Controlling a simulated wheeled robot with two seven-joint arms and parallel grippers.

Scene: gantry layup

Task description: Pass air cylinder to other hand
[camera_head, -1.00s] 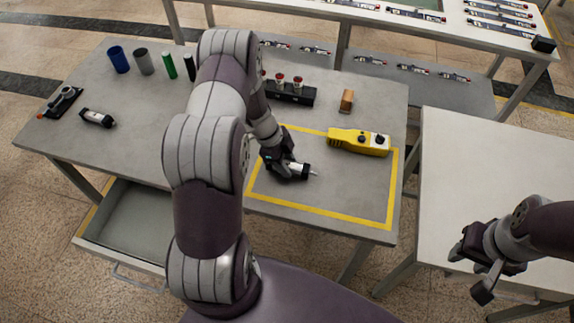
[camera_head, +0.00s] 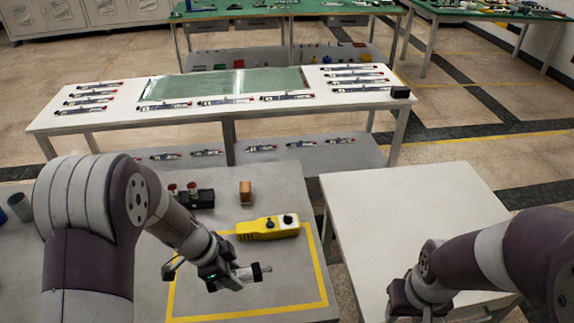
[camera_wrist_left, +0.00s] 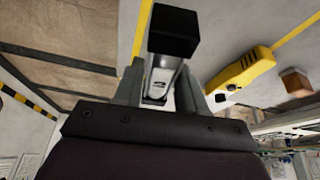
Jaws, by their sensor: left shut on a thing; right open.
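The air cylinder (camera_head: 252,272) is a short pale cylinder with a dark end and a thin rod pointing right in the head view. My left gripper (camera_head: 226,277) is shut on it, above the yellow-outlined area of the grey table. In the left wrist view, the cylinder (camera_wrist_left: 165,78) sits between the two fingers of the left gripper (camera_wrist_left: 159,88), its black end cap towards the top. My right gripper (camera_head: 408,303) is open and empty at the bottom of the head view, by the white table, well right of the cylinder. Its fingertips are cut off by the frame edge.
A yellow device (camera_head: 268,228) lies at the back of the outlined area, near a brown block (camera_head: 245,191) and a black holder with red tops (camera_head: 196,197). The white table (camera_head: 410,205) at right has a clear top. A long bench (camera_head: 330,101) with several rod-like parts stands behind.

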